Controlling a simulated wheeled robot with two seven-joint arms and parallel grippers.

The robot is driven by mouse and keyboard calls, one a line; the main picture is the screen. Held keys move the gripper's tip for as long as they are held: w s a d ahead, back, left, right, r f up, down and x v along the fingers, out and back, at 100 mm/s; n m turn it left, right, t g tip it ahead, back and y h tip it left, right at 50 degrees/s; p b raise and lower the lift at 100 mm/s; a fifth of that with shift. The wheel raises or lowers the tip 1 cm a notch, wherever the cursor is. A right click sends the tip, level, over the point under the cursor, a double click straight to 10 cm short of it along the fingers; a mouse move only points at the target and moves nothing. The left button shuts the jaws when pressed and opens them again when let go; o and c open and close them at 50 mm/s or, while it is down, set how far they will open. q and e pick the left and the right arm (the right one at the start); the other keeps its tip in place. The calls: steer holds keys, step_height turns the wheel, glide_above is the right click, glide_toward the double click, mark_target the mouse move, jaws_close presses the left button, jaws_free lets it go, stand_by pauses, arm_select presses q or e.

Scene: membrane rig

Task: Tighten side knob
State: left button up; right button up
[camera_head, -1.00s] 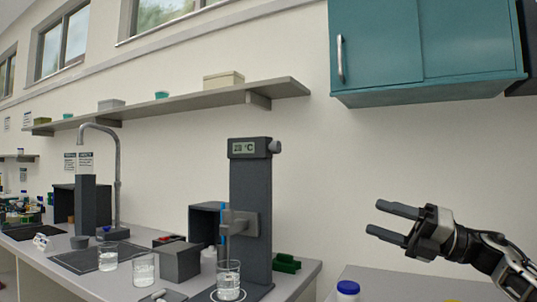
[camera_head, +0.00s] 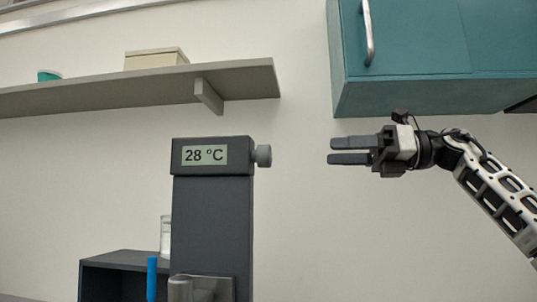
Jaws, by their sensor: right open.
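The side knob (camera_head: 263,156) is a small grey round knob on the right side of the rig's dark head. The head carries a display (camera_head: 205,155) reading 28 °C. It sits on top of a tall dark column (camera_head: 212,225). My right gripper (camera_head: 331,151) is to the right of the knob at about the same height in the picture. Its two dark fingers point left toward the knob, open and empty, with a clear gap between fingertips and knob. My left gripper is not in view.
A teal wall cabinet (camera_head: 430,45) with a metal handle hangs above my right gripper. A grey shelf (camera_head: 130,88) with a beige box (camera_head: 156,59) runs along the wall at upper left. A dark open box (camera_head: 122,264), a glass (camera_head: 165,238) and a blue rod (camera_head: 152,278) are low beside the column.

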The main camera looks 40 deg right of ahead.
mark_target(271, 154)
steer(key=p+x, duration=0.3)
steer(key=x, duration=0.9)
steer(key=shift+w+f+p, duration=0.15)
steer(key=shift+w+p, duration=0.15)
steer(key=shift+w, duration=0.05)
steer(key=c, duration=1)
